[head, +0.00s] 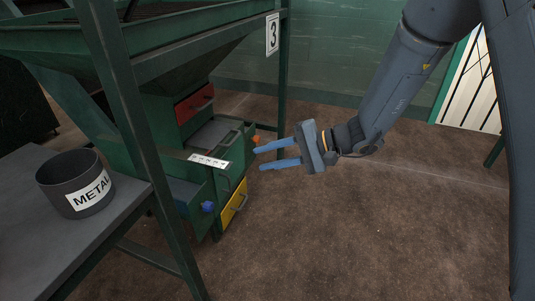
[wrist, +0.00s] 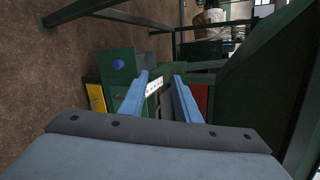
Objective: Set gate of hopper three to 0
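Hopper three is the green hopper (head: 165,62) at the left of the head view, with a "3" sign (head: 272,34) on its post. Below its funnel, a grey plate (head: 212,135), which looks like the gate, lies by a white marked scale strip (head: 208,161). The strip also shows in the wrist view (wrist: 154,87); its marks are too small to read. An orange knob (head: 256,139) is at the right and a blue knob (head: 207,206) is lower down. My gripper (head: 259,158) is open and empty, right of the hopper, its fingers pointing towards it. In the wrist view the strip shows between the fingers.
A red panel (head: 194,104) and a yellow panel (head: 234,204) are on the hopper body. A grey table (head: 110,218) at the left bears a dark "METAL" bin (head: 62,178). Green posts frame the hopper. The brown floor (head: 350,225) to the right is clear.

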